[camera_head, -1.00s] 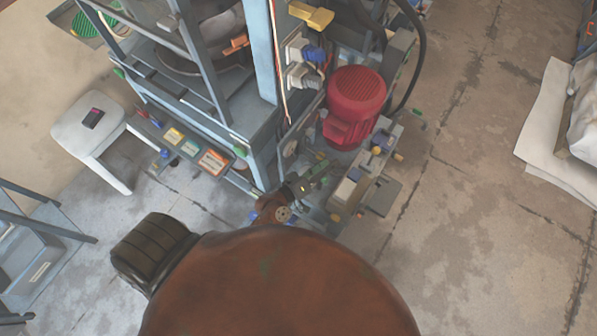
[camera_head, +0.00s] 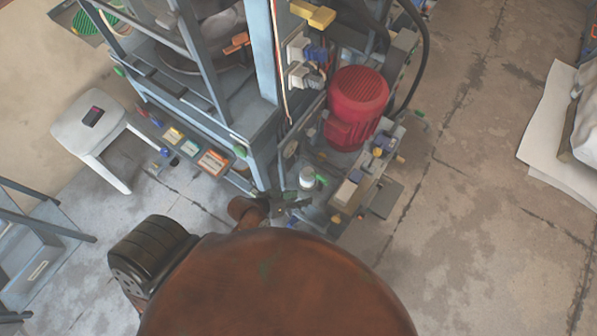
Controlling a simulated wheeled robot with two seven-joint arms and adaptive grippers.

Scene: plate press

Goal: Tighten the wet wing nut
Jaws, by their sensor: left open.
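My left gripper (camera_head: 291,206) is small and dark in the picture, beyond my brown arm at the lower middle. It is open, and I see nothing held in it. It is close to the foot of the blue-grey press frame (camera_head: 262,150), near a small pale cylinder with green parts (camera_head: 307,178). I cannot tell whether it touches anything there. I cannot make out the wet wing nut; it is too small to tell or hidden. My right gripper is not in view.
A red motor (camera_head: 357,100) stands on the machine unit right of the press. A white stool (camera_head: 92,125) with a small dark device stands at the left. Grey steps (camera_head: 40,250) are at the lower left. The concrete floor at the right is mostly clear.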

